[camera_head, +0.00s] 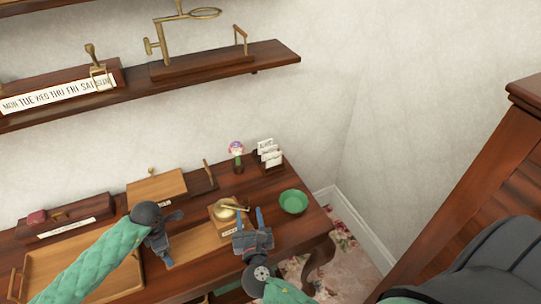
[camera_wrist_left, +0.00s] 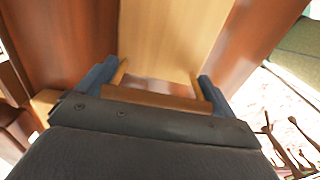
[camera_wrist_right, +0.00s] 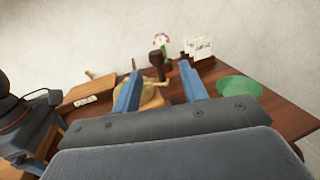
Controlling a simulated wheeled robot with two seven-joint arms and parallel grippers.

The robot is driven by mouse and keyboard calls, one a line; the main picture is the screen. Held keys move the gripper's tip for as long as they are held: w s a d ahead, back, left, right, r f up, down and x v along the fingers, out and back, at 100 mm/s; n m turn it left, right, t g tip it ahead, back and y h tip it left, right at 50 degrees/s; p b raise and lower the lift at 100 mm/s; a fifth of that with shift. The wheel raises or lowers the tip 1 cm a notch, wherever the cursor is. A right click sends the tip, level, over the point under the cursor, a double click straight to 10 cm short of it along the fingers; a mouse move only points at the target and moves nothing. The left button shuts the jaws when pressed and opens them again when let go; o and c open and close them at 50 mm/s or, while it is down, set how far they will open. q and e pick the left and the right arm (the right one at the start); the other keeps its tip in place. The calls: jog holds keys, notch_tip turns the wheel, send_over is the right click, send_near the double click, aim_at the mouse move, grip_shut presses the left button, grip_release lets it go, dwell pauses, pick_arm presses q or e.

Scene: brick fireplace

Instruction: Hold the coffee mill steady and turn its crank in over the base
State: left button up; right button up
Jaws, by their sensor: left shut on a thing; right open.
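The coffee mill (camera_head: 226,213) stands on the table, a light wooden box with a brass dome and a crank (camera_head: 236,208) pointing right. My right gripper (camera_head: 251,217) is open at the mill's right, its fingers around the crank's outer end without visible grip. In the right wrist view the brass crank (camera_wrist_right: 154,85) shows between the fingers; a dark shape beyond may be its knob or the flower's pot. Whether this board joins the mill is unclear.
A green bowl (camera_head: 293,201) sits close right of my right gripper. A flower in a pot (camera_head: 237,160) and a card holder (camera_head: 270,155) stand behind the mill. A wooden tray (camera_head: 40,262) lies at the left. Shelves hang above the table.

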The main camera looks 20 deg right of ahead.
jog(key=s+d+f+n+g+h, duration=0.1)
jog(key=s+d+f+g+h, duration=0.15)
jog(key=s+d+f, duration=0.35)
jog(key=s+d+f+n+g+h, duration=0.1)
jog(key=s+d+f+g+h, duration=0.15)
jog(key=d+f, duration=0.4)
jog(key=s+d+f+m+g+y, duration=0.1)
jog(key=s+d+f+y, duration=0.1)
jog(key=f, duration=0.5)
jog(key=shift+s+d+f+m+g, duration=0.35)
jog(key=shift+s+d, duration=0.2)
jog(key=shift+d, duration=0.2)
jog(key=shift+c, duration=0.2)
jog(key=m+t, duration=0.2)
jog(key=t, duration=0.4)
send_near(245, 203)
jog(key=x, duration=1.1)
jog(key=shift+w+f, duration=0.1)
